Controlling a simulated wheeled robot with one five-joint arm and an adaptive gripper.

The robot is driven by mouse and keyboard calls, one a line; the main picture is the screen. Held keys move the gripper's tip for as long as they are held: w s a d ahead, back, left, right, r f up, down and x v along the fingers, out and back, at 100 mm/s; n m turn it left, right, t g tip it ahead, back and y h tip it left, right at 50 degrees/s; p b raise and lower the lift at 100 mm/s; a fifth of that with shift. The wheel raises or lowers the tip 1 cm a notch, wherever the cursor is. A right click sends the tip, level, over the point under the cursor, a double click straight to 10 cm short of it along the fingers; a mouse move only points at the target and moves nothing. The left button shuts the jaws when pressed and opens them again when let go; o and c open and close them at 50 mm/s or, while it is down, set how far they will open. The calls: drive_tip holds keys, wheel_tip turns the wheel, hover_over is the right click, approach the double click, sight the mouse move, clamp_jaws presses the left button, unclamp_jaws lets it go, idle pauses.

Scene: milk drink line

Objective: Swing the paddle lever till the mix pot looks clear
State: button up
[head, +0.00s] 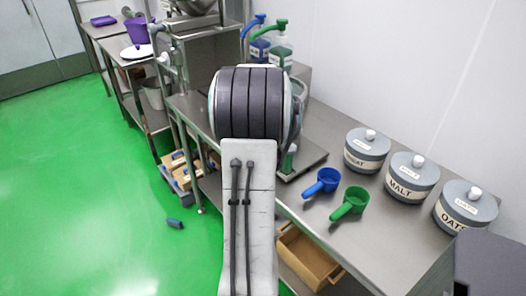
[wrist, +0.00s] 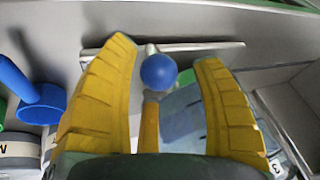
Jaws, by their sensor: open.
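A blue ball knob (wrist: 158,71), which looks like the end of the paddle lever, shows between my fingers in the wrist view. A thin metal rod runs behind it. My gripper (wrist: 166,50) is open, with one yellow finger on each side of the knob. I see gaps on both sides, so the fingers do not look closed on it. In the head view my arm hides the gripper and the lever. I cannot make out the mix pot or its contents for certain.
A blue scoop (head: 322,182) and a green scoop (head: 349,203) lie on the steel bench (head: 310,219). Lidded jars stand behind them, including the malt jar (head: 411,179). Blue and green pump bottles (head: 280,53) stand at the back. Green floor is open at left.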

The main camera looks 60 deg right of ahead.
drive_tip(key=shift+w+d+f, duration=0.15)
drive_tip(key=shift+d+f, duration=0.05)
drive_tip(key=shift+f, duration=0.45)
clamp_jaws()
idle(0.4)
